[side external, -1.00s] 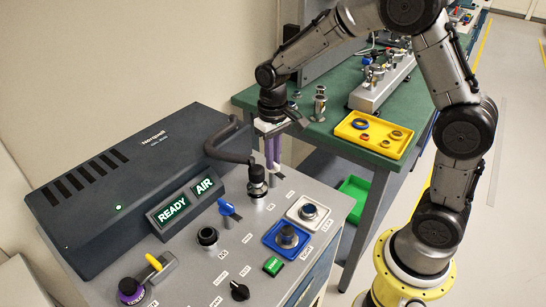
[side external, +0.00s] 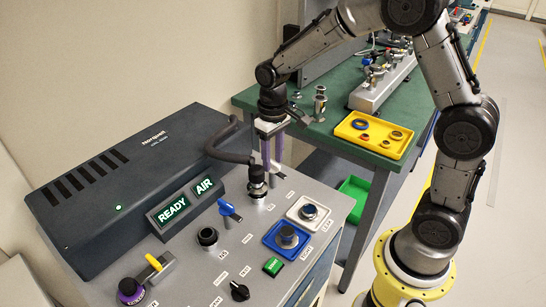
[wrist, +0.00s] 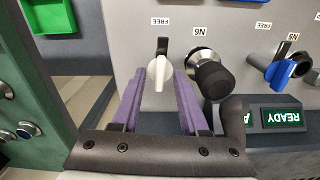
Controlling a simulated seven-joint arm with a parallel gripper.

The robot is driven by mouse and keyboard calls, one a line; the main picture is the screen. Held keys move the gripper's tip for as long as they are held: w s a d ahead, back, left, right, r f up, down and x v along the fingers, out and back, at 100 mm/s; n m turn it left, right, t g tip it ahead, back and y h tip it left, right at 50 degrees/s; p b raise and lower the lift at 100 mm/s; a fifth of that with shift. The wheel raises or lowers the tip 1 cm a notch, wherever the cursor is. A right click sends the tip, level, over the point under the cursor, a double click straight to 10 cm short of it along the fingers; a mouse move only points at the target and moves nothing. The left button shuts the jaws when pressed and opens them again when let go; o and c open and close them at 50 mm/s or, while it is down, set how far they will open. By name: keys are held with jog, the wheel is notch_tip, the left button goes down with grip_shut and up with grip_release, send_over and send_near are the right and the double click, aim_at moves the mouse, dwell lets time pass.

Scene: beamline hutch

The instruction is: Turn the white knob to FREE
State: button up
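The white knob (wrist: 158,72) shows in the wrist view, a narrow white handle on a black stem, on the grey panel. In the side view my gripper (side external: 272,166) points down over the panel's far edge; the knob is not clearly visible there.
A black round fitting with a hose (wrist: 212,78) stands close beside the right finger. A blue knob (wrist: 279,70) is further right. The grey panel (side external: 240,262) also carries buttons and lit READY and AIR signs (side external: 172,211). A green bench (side external: 330,100) with a yellow tray (side external: 374,146) is behind.

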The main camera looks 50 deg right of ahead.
aim_at(273, 162)
notch_tip(273, 162, up, 14)
jog(key=shift+f, duration=0.15)
dwell(0.6)
jog(key=s+r+t, duration=0.3)
jog(key=s+r, duration=0.4)
jog(key=s, duration=0.4)
jog(key=s+f+n+t, duration=0.1)
jog(key=s+f+t, duration=0.1)
jog(key=s+f, duration=0.5)
jog(key=shift+s+a+f+t, duration=0.3)
jog(key=shift+s+a, duration=0.15)
jog(key=shift+s, duration=1.65)
